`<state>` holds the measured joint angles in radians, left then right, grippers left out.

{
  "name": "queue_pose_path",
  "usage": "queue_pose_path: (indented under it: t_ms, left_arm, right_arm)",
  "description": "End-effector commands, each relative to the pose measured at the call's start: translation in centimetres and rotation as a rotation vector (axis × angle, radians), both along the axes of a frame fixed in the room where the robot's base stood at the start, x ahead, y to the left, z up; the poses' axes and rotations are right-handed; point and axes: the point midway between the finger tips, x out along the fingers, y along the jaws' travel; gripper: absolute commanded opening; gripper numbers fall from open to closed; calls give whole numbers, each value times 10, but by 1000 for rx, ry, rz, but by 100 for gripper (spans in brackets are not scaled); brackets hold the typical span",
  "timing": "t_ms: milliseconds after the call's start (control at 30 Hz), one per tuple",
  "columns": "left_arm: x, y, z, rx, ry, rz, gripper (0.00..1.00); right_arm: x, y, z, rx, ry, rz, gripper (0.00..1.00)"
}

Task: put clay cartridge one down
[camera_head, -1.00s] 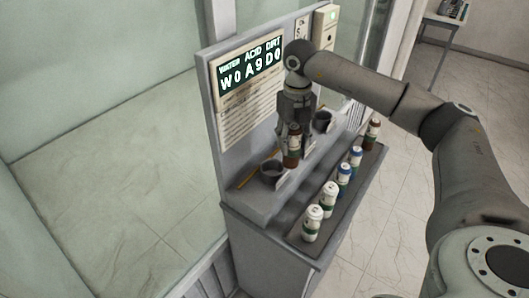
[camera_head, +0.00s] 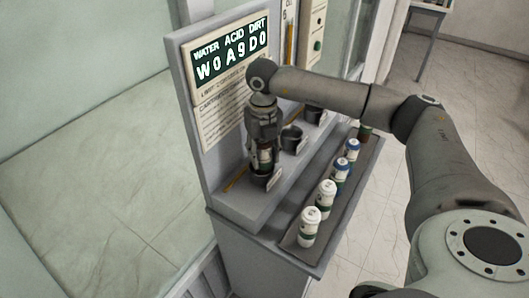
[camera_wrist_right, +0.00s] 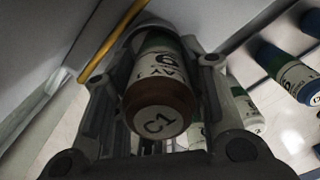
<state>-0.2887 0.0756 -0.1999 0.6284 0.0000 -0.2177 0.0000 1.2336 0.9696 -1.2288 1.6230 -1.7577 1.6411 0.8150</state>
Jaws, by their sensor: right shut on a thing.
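My right gripper (camera_head: 264,150) is shut on clay cartridge one (camera_head: 265,158), a brown cartridge with a white and green label. In the wrist view the cartridge (camera_wrist_right: 160,100) shows its round end marked C1 between the fingers, with a label reading CLAY. It is upright above the nearest dark cup (camera_head: 261,180) on the machine's ledge. Its lower end is at the cup's mouth; I cannot tell how far inside it is. My left gripper is not in view.
Two more dark cups (camera_head: 291,138) (camera_head: 314,115) stand along the ledge. A tray (camera_head: 290,242) to the right holds several cartridges, white (camera_head: 309,227) and blue-capped (camera_head: 341,168).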

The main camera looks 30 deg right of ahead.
Motion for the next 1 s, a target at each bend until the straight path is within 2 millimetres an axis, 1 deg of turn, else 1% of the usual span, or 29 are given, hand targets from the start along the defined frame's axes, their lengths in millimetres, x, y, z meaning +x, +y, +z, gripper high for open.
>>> queue_pose_path:
  t_ms: [33, 67, 167, 200, 300, 400, 567, 667, 733, 1000]
  left_arm:
    - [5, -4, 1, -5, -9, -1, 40]
    - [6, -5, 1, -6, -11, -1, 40]
    - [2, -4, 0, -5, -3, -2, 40]
    - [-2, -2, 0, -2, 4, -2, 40]
    - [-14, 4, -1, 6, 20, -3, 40]
    - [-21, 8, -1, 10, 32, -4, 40]
    - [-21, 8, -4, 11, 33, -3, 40]
    - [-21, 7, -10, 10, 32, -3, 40]
    - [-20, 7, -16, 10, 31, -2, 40]
    - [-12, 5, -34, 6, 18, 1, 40]
  right_arm:
    - [0, 0, 0, -1, 2, 1, 43]
    - [0, 0, 0, -1, 1, 1, 47]
    - [0, 0, 0, 0, 1, 1, 60]
    - [0, 0, 0, 0, 0, 1, 61]
    - [0, 0, 1, 0, 0, 1, 61]
    - [0, 0, 1, 0, 0, 1, 61]
    - [1, 0, 5, 2, -2, 1, 61]
    - [2, 1, 17, 2, -6, 1, 61]
    - [2, 1, 30, 2, -7, 1, 61]
    - [2, 0, 87, 2, -6, 1, 61]
